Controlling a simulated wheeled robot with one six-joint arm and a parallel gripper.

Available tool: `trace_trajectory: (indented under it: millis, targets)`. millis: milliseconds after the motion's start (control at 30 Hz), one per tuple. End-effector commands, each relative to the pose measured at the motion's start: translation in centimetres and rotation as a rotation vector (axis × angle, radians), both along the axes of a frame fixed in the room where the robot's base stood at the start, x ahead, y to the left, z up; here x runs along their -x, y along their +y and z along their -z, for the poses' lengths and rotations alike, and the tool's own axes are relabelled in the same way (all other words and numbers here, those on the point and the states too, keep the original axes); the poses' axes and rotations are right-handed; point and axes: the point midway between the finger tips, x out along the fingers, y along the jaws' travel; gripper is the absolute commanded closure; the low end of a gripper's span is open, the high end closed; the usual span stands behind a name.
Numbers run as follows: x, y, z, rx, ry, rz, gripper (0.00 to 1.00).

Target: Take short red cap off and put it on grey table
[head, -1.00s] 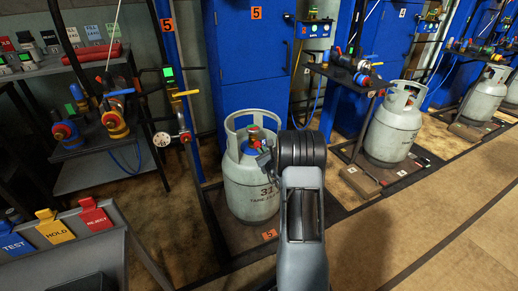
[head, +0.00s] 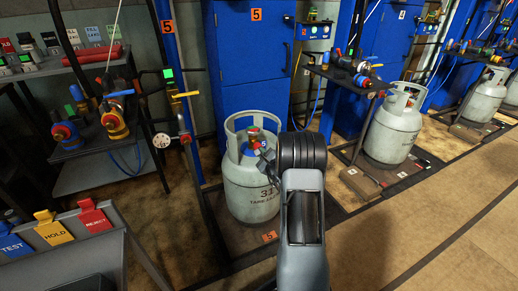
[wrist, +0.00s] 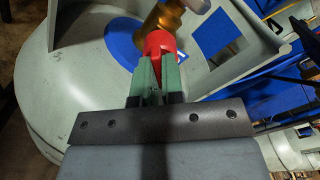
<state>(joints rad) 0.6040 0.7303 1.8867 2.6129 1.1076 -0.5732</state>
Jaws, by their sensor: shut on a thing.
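The short red cap (wrist: 159,43) is at the side of the brass valve (wrist: 170,18) on top of the grey gas cylinder. My gripper (wrist: 157,66) is shut on this cap with its green fingers. I cannot tell whether the cap is still seated on the valve outlet. In the head view the cylinder (head: 248,198) stands upright inside bay 5, and my gripper (head: 262,152) reaches its valve from the right, through the collar opening. My arm hides part of the cylinder. A grey table (head: 95,178) with valve fittings stands at the left.
The cylinder's collar (head: 232,137) surrounds the valve closely. A blue cabinet (head: 251,75) is behind it. A pressure gauge (head: 161,140) and hoses are to its left. A panel with TEST, HOLD and REJECT tags (head: 95,218) is at front left. Open floor lies at right.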

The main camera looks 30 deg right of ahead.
Motion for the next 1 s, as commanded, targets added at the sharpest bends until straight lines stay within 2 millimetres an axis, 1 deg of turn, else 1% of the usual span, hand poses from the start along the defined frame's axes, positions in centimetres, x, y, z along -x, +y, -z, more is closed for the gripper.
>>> trace_trajectory:
  millis: [267, 367, 500, 567, 733, 1000]
  targets:
    - [0.0, 0.0, 0.0, 0.009, 0.001, 0.0, 1.0]
    - [0.0, 0.0, 0.0, 0.081, 0.011, 0.0, 1.0]
    - [0.1, 0.0, 0.0, 0.222, 0.03, 0.0, 1.0]
    - [0.1, 0.0, 0.0, 0.257, 0.035, 0.0, 1.0]
    - [0.2, 0.0, 0.0, 0.251, 0.034, 0.0, 1.0]
    - [1.1, 0.1, 0.0, 0.249, 0.035, 0.001, 1.0]
